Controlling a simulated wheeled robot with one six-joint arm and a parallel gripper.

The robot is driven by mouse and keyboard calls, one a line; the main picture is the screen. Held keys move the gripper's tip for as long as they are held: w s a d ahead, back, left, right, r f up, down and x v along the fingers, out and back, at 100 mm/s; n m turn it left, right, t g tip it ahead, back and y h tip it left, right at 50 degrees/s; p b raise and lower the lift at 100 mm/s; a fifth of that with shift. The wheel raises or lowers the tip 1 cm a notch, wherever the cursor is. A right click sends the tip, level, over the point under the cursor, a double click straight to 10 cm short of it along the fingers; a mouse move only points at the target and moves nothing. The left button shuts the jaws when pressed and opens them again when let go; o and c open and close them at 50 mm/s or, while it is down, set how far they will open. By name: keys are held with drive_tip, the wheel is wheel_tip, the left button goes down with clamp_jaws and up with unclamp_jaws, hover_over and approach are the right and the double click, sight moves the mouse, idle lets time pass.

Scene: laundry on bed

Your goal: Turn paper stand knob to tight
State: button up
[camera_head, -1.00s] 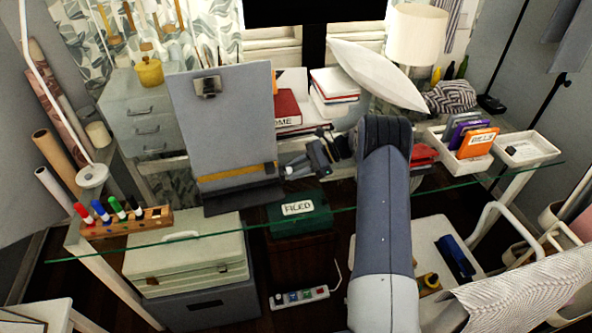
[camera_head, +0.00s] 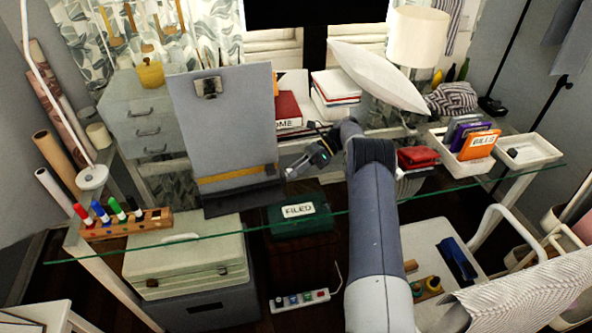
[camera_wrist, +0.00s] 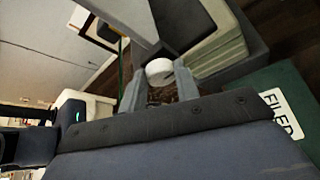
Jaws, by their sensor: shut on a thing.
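The paper stand (camera_head: 222,130) stands upright on the glass desk in the head view, a grey board with a clip at the top and a yellow strip near its foot. My gripper (camera_head: 288,173) is at the lower right side of the stand. In the wrist view my gripper (camera_wrist: 163,88) has its two grey fingers on either side of a pale round knob (camera_wrist: 159,70) and is shut on it. In the head view the knob is too small and covered to make out. I cannot tell its turn angle.
A wooden pen holder (camera_head: 127,222) with several markers stands left of the stand. Red books (camera_head: 288,110) and a white book stack (camera_head: 335,90) are behind my arm. A green box marked FILED (camera_head: 299,221) is below the glass. White trays (camera_head: 527,150) stand at right.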

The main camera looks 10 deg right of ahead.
idle(0.4)
drive_tip(key=o, duration=1)
wheel_tip(320, 180, up, 10)
drive_tip(key=shift+b, duration=0.4)
wheel_tip(320, 180, down, 10)
drive_tip(key=shift+r+p, duration=0.25)
drive_tip(key=shift+p, duration=0.15)
drive_tip(key=shift+f, duration=0.25)
